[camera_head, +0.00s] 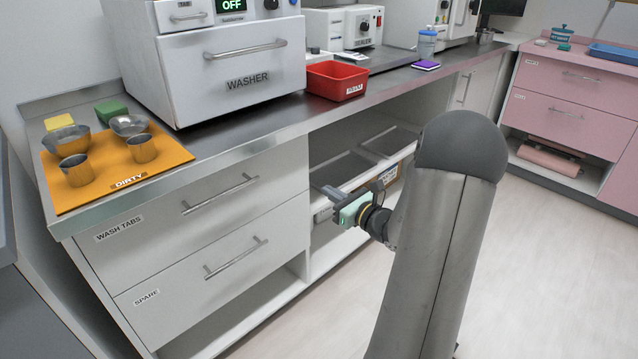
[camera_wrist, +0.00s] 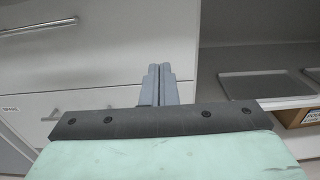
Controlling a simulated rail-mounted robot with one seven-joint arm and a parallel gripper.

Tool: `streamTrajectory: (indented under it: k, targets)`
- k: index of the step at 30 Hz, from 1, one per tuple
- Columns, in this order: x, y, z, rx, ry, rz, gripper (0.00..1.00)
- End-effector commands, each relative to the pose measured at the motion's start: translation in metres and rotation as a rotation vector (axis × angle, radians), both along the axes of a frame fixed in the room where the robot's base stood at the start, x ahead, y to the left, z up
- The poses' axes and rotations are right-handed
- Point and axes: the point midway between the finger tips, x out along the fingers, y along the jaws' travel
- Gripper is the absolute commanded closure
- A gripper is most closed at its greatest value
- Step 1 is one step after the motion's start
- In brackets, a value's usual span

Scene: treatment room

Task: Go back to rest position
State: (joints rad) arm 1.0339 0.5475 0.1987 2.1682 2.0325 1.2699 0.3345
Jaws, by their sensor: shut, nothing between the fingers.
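My gripper (camera_head: 328,191) is in front of the open shelf section of the counter, near the right edge of the drawers. In the wrist view my gripper (camera_wrist: 158,70) has its two grey fingers together, with nothing between them. It points toward the white drawer fronts and is apart from them as far as I can tell. My arm rises at the right of the head view and covers part of the counter front and floor.
The wash tabs drawer (camera_head: 220,190) and spare drawer (camera_head: 230,262) look shut. Above are an orange mat (camera_head: 100,189) with metal cups and bowls, the washer (camera_head: 225,70), and a red bin (camera_head: 336,80). Grey trays (camera_head: 347,168) lie on the shelf. Open floor (camera_head: 540,260) is at right.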

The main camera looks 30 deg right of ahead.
Motion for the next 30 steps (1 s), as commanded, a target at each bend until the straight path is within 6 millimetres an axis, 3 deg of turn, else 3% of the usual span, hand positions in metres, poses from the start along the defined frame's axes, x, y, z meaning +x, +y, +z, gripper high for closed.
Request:
streamTrajectory:
  k: [8, 11, 14, 17, 20, 23, 25, 27, 30]
  targets:
    - [-0.007, -0.001, 0.000, 0.000, 0.001, 0.001, 1.00]
    - [-0.005, 0.011, 0.007, -0.020, 0.008, 0.035, 1.00]
    - [-0.002, 0.047, 0.027, -0.088, 0.030, 0.145, 1.00]
    - [-0.005, 0.109, 0.055, -0.217, 0.066, 0.339, 1.00]
    - [-0.023, 0.180, 0.084, -0.397, 0.100, 0.587, 1.00]
    - [-0.058, 0.245, 0.110, -0.613, 0.120, 0.859, 1.00]
    - [-0.093, 0.283, 0.130, -0.799, 0.120, 1.069, 1.00]
    - [-0.134, 0.312, 0.151, -1.017, 0.100, 1.294, 1.00]
    - [-0.189, 0.325, 0.178, -1.349, 0.040, 1.591, 1.00]
